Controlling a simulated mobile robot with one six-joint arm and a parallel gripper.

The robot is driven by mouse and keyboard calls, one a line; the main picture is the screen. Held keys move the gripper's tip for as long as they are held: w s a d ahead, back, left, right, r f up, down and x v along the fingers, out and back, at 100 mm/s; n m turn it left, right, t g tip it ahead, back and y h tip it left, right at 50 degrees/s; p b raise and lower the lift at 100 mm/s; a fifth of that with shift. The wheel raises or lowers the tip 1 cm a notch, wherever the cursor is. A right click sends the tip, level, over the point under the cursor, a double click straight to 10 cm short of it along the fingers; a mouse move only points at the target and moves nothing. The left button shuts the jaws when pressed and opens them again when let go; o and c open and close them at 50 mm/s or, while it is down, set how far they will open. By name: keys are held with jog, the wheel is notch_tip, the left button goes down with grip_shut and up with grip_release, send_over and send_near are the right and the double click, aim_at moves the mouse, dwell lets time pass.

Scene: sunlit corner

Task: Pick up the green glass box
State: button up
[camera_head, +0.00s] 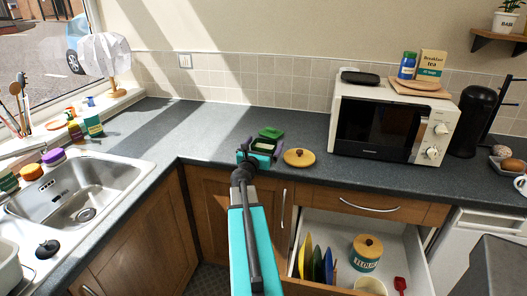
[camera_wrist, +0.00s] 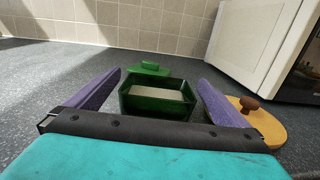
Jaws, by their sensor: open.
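In the wrist view the green glass box (camera_wrist: 156,103) stands on the dark counter, open at the top, with a pale block inside. A green lid with a knob (camera_wrist: 149,68) lies just behind it. My gripper (camera_wrist: 160,85) is open, with one purple finger to the left of the box and one to the right. No finger clearly touches it. In the head view the gripper (camera_head: 262,148) reaches over the counter and partly hides the box (camera_head: 262,146); the green lid (camera_head: 271,132) shows behind it.
A round yellow wooden lid (camera_head: 299,158) lies close to the right of my gripper. The white microwave (camera_head: 420,115) stands farther right. Below, an open drawer (camera_head: 330,228) holds plates and a flour tin (camera_head: 366,254). The sink (camera_head: 80,190) is at left. Counter left of the box is clear.

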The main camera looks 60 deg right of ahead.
jog(key=shift+d, duration=0.15)
jog(key=shift+c, duration=0.3)
jog(key=c, duration=1.2)
jog(key=shift+c, duration=0.2)
jog(key=shift+r, duration=0.15)
